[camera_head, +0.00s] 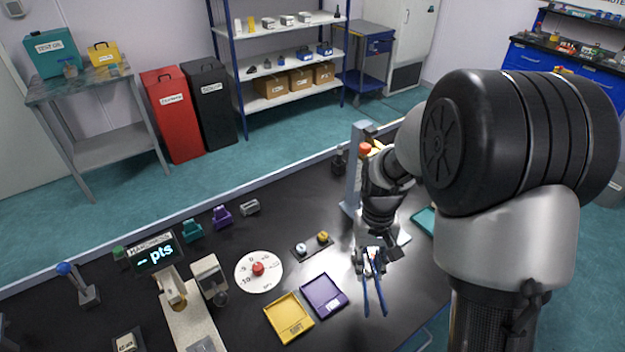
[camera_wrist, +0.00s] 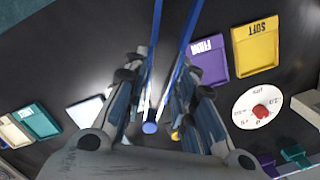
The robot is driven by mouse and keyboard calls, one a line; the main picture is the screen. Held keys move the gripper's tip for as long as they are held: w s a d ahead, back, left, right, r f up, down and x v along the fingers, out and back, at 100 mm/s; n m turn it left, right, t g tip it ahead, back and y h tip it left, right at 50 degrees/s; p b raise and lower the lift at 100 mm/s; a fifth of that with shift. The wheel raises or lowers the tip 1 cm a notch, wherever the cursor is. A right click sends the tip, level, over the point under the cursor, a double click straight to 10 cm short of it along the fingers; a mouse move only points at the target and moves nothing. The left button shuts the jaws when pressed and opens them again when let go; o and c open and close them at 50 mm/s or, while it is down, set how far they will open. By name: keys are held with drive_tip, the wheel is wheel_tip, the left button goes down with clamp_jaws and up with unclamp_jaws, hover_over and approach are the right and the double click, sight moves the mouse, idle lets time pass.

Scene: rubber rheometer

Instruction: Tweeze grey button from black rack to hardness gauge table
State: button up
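My gripper (camera_head: 371,262) is shut on blue tweezers (camera_head: 375,298), whose two blue legs stand apart. In the wrist view the tweezers (camera_wrist: 155,40) run between the fingers of my gripper (camera_wrist: 160,100). A round blue part (camera_wrist: 149,127) shows between the fingers; I cannot tell what it belongs to. The small black rack (camera_head: 313,247) lies left of my gripper in the head view. It holds the grey button (camera_head: 301,248) on its left and a yellow button (camera_head: 323,237) on its right. The hardness gauge (camera_head: 208,275) stands further left, near a display reading "-- pts".
A yellow SOFT tray (camera_head: 289,318) and purple FIRM tray (camera_head: 324,295) lie in front of the rack. A white dial with a red knob (camera_head: 258,269) lies between gauge and rack. A post with a red top (camera_head: 365,150) stands behind my gripper.

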drive_tip(key=shift+d, duration=0.3)
drive_tip(key=shift+a, duration=0.1)
drive_tip(key=w+a+r+n+t+y+b, duration=0.1)
drive_tip(key=w+a+r+n+t+y, duration=0.1)
drive_tip(key=w+a, duration=0.7)
drive_tip(key=w+a+r+n+t+y+b, duration=0.2)
drive_tip(key=w+a+r+n+t+y, duration=0.1)
drive_tip(key=w+a+n, duration=0.4)
drive_tip(key=w+a+t, duration=0.1)
drive_tip(key=w+a, duration=0.2)
drive_tip(key=a, duration=0.2)
drive_tip(key=shift+r, duration=0.15)
drive_tip(key=shift+b, duration=0.35)
